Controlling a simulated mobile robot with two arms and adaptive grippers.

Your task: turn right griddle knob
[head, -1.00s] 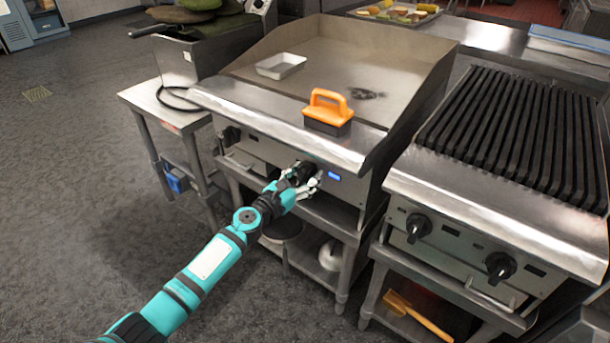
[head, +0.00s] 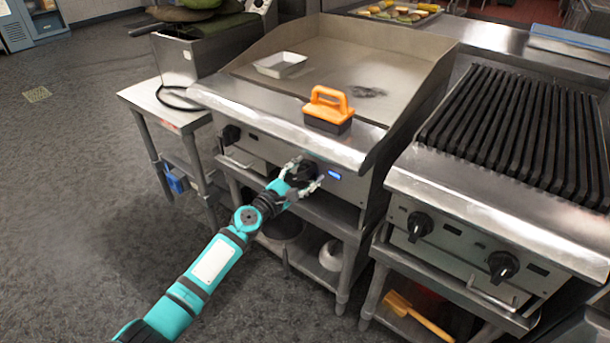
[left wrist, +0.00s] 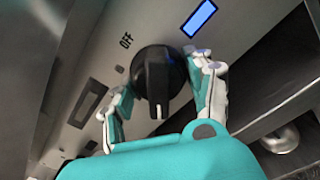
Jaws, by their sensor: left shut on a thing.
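The right griddle knob (head: 304,172) is black and sits on the steel front panel of the griddle (head: 265,150). My left gripper (head: 308,172) is at this knob, with its fingers on either side of it. In the left wrist view the knob (left wrist: 157,80) lies between the two fingers of the left gripper (left wrist: 155,85), which is shut on it. The knob's white mark points down in that view, away from the printed OFF label. A small display (left wrist: 199,18) beside the knob glows blue. My right gripper is not in view.
The left griddle knob (head: 232,135) is farther left on the panel. An orange-handled block (head: 328,108) and a white tray (head: 280,65) sit on the griddle. A chargrill (head: 510,140) with black knobs stands to the right. Open floor lies at the left.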

